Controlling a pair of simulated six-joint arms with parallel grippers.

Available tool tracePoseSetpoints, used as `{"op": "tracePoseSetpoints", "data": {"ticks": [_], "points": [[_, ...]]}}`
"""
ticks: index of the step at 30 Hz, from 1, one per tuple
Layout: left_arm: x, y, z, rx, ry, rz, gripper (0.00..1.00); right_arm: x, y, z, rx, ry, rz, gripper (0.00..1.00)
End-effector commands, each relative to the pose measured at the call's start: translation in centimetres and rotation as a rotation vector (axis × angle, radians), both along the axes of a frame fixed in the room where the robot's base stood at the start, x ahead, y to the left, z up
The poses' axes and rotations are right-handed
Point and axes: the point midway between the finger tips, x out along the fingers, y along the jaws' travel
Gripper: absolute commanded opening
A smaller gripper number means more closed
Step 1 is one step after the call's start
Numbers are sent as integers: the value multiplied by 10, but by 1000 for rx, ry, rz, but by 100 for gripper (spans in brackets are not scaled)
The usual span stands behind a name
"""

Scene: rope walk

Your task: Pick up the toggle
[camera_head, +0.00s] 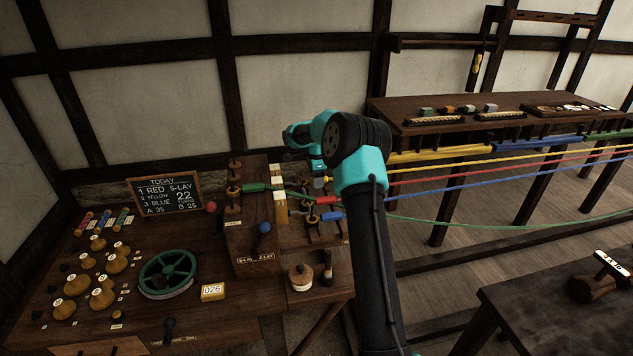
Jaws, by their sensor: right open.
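My right arm rises from the bottom of the head view and bends over the bench. Its gripper (298,146) is at the far end of the arm, above the back right of the bench, partly hidden by my own arm, and is open. I cannot tell for sure which piece is the toggle. A small dark upright wooden piece (327,271) stands at the bench's right front, below and apart from the gripper. It is beside a round wooden piece with a pale label (300,277). My left gripper is not in view.
The bench (225,318) holds a green wheel (168,272), several wooden bobbins and a chalkboard (165,195). Coloured strands, including a green one (500,226), stretch right from the hook frame. A dark table (540,310) stands at the lower right.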

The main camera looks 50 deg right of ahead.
Motion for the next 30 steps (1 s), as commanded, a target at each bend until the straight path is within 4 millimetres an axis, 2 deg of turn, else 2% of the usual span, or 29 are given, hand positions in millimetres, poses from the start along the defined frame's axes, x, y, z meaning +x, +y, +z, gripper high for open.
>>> {"op": "tracePoseSetpoints", "data": {"ticks": [3,18,26,30], "points": [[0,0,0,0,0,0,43,0,0,0,0,0,0,57],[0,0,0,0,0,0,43,0,0,0,0,0,0,10],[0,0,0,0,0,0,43,0,0,2,0,0,0,10],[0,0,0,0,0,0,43,0,0,11,-1,-1,-1,10]]}}
